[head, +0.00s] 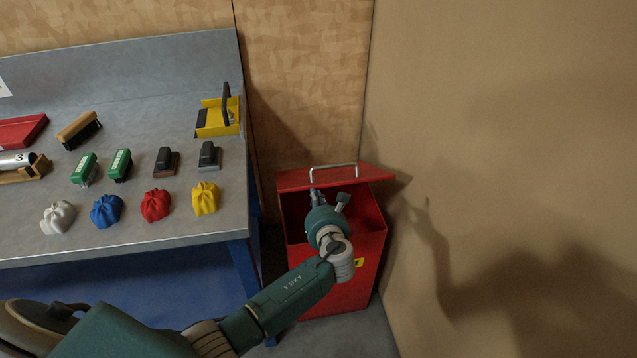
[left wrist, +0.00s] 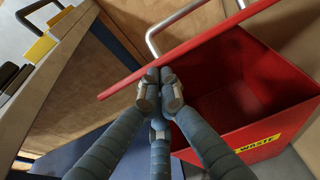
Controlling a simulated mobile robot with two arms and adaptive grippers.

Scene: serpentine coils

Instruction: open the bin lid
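The red bin (head: 365,245) stands on the floor in the corner. Its red lid (head: 292,180) is partly raised, tilted up, with a metal handle (head: 335,167) on top. The bin's dark red inside shows below the lid, also in the left wrist view (left wrist: 245,95). My left gripper (head: 315,194) is at the bin's mouth, just under the lid. In the left wrist view its fingertips (left wrist: 160,88) are together at the lid's edge (left wrist: 200,44); they look touching or very close. Nothing shows between them. My right gripper is not in view.
A grey workbench (head: 130,240) with blue legs stands left of the bin, holding brushes, several coloured cloth bundles and a yellow tool (head: 218,118). A wooden wall is behind the bin and a plain wall (head: 500,150) close on its right.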

